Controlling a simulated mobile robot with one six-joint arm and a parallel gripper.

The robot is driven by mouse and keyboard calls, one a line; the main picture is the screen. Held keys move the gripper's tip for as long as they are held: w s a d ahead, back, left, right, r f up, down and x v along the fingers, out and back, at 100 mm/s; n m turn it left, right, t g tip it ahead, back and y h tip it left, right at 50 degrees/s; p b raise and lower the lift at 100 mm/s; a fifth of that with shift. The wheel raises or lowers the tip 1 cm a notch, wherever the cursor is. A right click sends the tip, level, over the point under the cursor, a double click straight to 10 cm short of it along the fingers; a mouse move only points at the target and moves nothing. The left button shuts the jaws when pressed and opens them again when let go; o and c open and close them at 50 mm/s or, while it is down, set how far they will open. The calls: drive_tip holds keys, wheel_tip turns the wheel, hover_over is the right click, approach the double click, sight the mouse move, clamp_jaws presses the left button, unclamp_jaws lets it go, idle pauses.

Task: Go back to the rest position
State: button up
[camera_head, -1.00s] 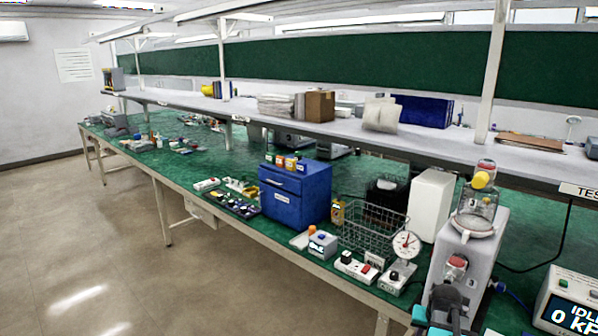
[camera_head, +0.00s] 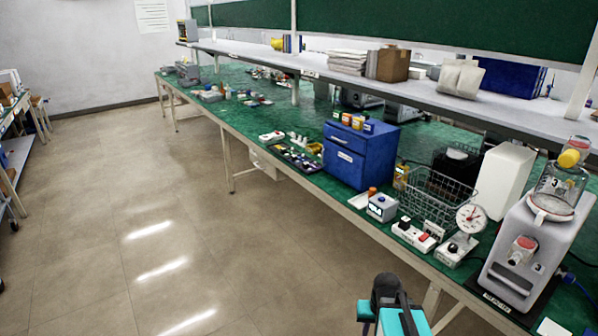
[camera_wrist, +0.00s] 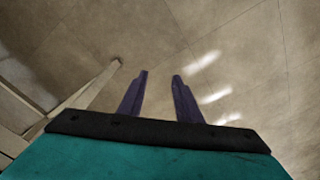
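My gripper shows in the wrist view (camera_wrist: 161,76) with its two dark fingers apart and nothing between them. Beyond the fingers is bare floor. In the head view my arm's end shows at the bottom, in front of the bench edge, and its fingers cannot be made out there. A grey pump unit (camera_head: 530,250) stands on the bench at the right. A clear canister (camera_head: 556,190) with a yellow cap sits on its top. My gripper is apart from both.
The green-topped bench (camera_head: 300,200) runs along the right with a shelf (camera_head: 330,80) above it. A blue drawer box (camera_head: 350,160), a wire basket (camera_head: 432,200) and a dial gauge (camera_head: 470,218) stand on it. The floor (camera_head: 150,240) at left is clear. Another bench (camera_head: 15,120) stands far left.

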drive_tip(key=s+a+f+n, duration=0.1)
drive_tip(key=s+a+f, duration=0.1)
drive_tip(key=a, duration=0.5)
drive_tip(key=s+f+g+b, duration=0.6)
drive_tip(key=s+f+b, duration=0.4)
drive_tip(key=s+f, duration=1.5)
wheel_tip(320, 180, down, 3)
drive_tip(key=shift+s+d+f, duration=0.15)
drive_tip(key=shift+s+d, duration=0.15)
